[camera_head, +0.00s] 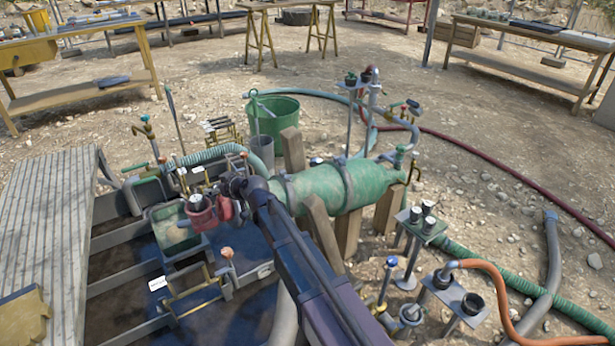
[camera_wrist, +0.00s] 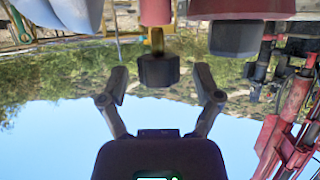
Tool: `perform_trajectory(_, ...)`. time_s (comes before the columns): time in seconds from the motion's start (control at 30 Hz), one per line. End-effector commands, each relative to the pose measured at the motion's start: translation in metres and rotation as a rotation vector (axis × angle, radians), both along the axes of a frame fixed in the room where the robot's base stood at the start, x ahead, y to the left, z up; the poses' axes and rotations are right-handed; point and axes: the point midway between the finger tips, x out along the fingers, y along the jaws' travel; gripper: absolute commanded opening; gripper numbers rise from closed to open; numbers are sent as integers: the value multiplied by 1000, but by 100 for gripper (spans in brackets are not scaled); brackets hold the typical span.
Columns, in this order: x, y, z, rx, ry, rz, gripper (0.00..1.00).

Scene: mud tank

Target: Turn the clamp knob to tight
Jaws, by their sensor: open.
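In the wrist view, which is upside down with sky at the bottom, a dark faceted knob (camera_wrist: 159,70) sits on a short brass stem under a pink-red body (camera_wrist: 155,12). I take it to be the clamp knob; no tight marking is readable. My gripper (camera_wrist: 160,76) is open, with one finger on each side of the knob and visible gaps to both. In the head view my gripper (camera_head: 236,186) is beside red fittings (camera_head: 201,213) at the tank's edge. My arm hides part of it, and I cannot pick out the knob there.
A second dark block (camera_wrist: 233,38) hangs under a red part close by, and red metalwork (camera_wrist: 290,115) stands at the right. In the head view a green cylinder (camera_head: 325,186) lies right of my gripper. A ribbed hose (camera_head: 205,155) runs behind it, and a green bucket (camera_head: 275,112) stands farther back.

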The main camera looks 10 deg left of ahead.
Motion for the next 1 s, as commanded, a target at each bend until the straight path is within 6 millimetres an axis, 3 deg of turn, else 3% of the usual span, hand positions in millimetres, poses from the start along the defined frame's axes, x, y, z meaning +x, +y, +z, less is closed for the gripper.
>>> perform_trajectory(0.77, 3, 0, 0, 0, -1, 422, 82)
perform_trajectory(1.0, -5, -34, 17, 1, 0, 419, 82)
